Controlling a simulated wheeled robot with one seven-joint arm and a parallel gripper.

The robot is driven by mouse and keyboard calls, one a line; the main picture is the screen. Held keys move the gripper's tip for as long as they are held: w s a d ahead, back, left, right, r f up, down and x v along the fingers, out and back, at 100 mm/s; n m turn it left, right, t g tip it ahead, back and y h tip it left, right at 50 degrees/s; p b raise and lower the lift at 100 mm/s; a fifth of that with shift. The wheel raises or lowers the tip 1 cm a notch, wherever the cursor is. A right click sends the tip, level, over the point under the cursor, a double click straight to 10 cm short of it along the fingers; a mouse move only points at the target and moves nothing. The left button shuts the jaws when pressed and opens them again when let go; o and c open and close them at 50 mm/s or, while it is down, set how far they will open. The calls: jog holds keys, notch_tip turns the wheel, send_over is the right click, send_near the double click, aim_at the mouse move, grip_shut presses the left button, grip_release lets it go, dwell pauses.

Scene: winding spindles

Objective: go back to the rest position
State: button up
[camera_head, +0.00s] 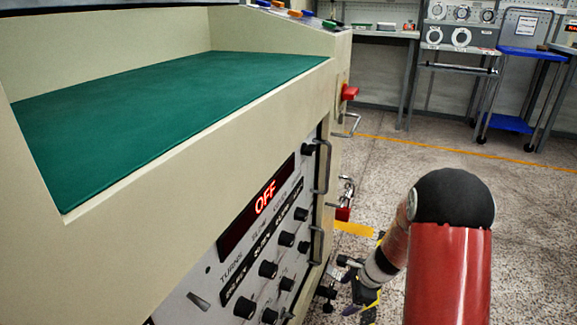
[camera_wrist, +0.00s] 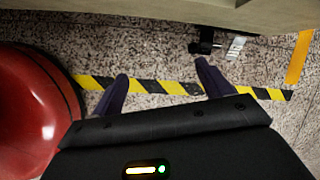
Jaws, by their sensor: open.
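My gripper (camera_wrist: 163,86) shows in the wrist view with its two dark fingers spread wide apart. Nothing is between the fingers, only speckled floor and a yellow-black striped line (camera_wrist: 165,87) beyond them. In the head view my gripper (camera_head: 358,292) is low, close beside the front of the beige machine (camera_head: 210,190), partly hidden by my wrist. My arm is bent, with its black elbow joint high at the right.
The machine's front carries knobs, handles and a red display reading OFF (camera_head: 266,198). A green mat (camera_head: 170,110) lies on its ledge. A black fitting (camera_wrist: 205,42) juts out near my right fingertip. Open floor (camera_head: 400,160) lies to the right; a blue cart (camera_head: 520,55) stands at the back.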

jog(key=s+a+r+n+p, duration=0.1)
jog(key=s+r+n, duration=0.2)
jog(key=r, duration=0.5)
jog(key=s+a+r+n+t+h+p, duration=0.1)
jog(key=s+r+n, duration=0.25)
jog(key=r, duration=0.35)
jog(key=s+a+r+n+p, duration=0.1)
jog(key=s+a+r+n, duration=0.2)
jog(key=r, duration=0.5)
jog(key=s+d+r+n+t+h+p, duration=0.2)
jog(key=s+d+r+n+h, duration=0.1)
jog(key=s+r+n, duration=0.6)
jog(key=s+r, duration=0.3)
jog(key=s, duration=0.3)
jog(key=shift+s+d+p, duration=0.2)
jog(key=shift+d+p, duration=0.15)
jog(key=shift+p, duration=0.05)
